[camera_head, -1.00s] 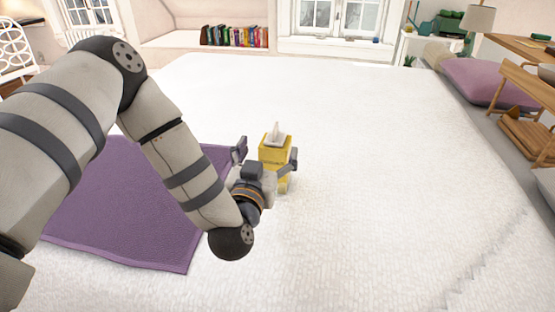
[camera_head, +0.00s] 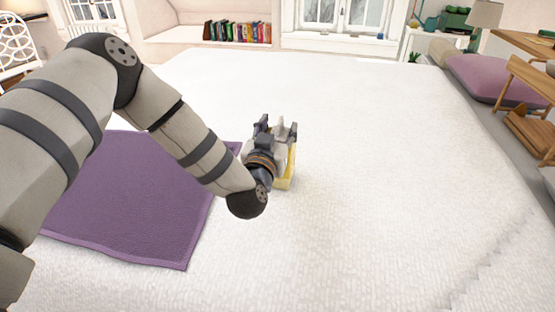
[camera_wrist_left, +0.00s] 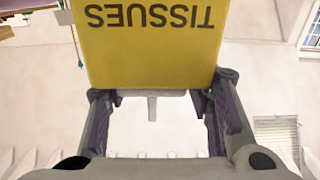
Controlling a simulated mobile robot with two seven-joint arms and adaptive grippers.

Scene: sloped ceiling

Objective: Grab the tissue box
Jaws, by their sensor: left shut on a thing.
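The yellow tissue box (camera_head: 285,178) stands on the white bedspread in the head view, mostly hidden behind my left gripper (camera_head: 277,124). A bit of white tissue shows near the gripper's fingers. In the left wrist view the yellow box (camera_wrist_left: 150,50) fills the top middle, with the word "TISSUES" upside down. The fingers of my left gripper (camera_wrist_left: 158,105) reach to both sides of the box and are shut on it. Whether the box is off the bedspread I cannot tell. My right gripper is in neither view.
The white bedspread (camera_head: 380,190) is wide and clear to the right and behind the box. A purple blanket (camera_head: 130,215) lies flat on the left. Books (camera_head: 237,32) line a shelf at the back. A purple pillow (camera_head: 495,78) and wooden furniture stand at the right.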

